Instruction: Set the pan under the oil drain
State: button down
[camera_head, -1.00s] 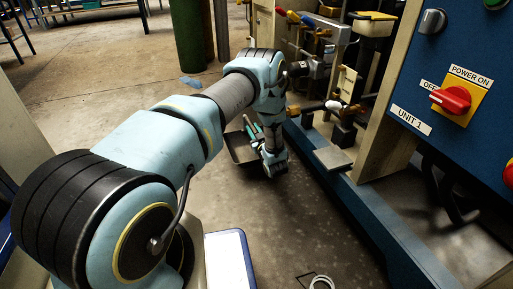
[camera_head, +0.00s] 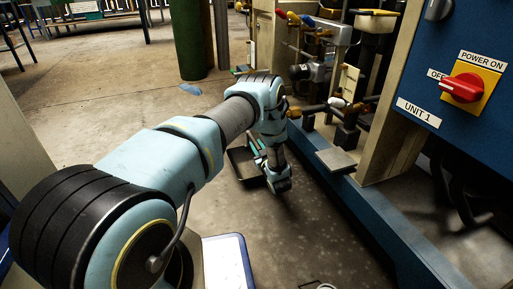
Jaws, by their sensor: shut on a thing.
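The dark, shallow pan (camera_head: 241,166) is low over the floor, left of the machine's blue base rail. I cannot tell whether it touches the floor. My gripper (camera_head: 281,184) points down at the pan's right side and is shut on it; the arm hides part of the pan and the fingertips are hard to make out. The compressor unit (camera_head: 345,90), with valves and pipes, stands to the right. I cannot single out the oil drain among its fittings.
The blue base rail (camera_head: 365,215) runs along the machine's foot, with a small grey plate (camera_head: 337,160) jutting over it. A blue control panel (camera_head: 450,75) rises at the right. A green cylinder (camera_head: 190,40) stands behind. Floor left of the pan is clear.

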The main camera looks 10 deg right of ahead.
jog(key=shift+f, duration=0.15)
jog(key=c, duration=0.7)
grip_release()
jog(key=shift+s+d+r+p, duration=0.1)
jog(key=shift+s+r+p, duration=0.15)
jog(key=shift+s+p, duration=0.05)
jog(key=s+p, duration=0.1)
jog(key=s, duration=0.2)
jog(key=s+d+p, duration=0.1)
jog(key=s+p, duration=0.1)
jog(key=s, duration=0.2)
jog(key=s+p, duration=0.1)
jog(key=s, duration=0.3)
jog(key=shift+s+d+f+p, duration=0.1)
jog(key=shift+s+d+p, duration=0.1)
jog(key=shift+p, duration=0.15)
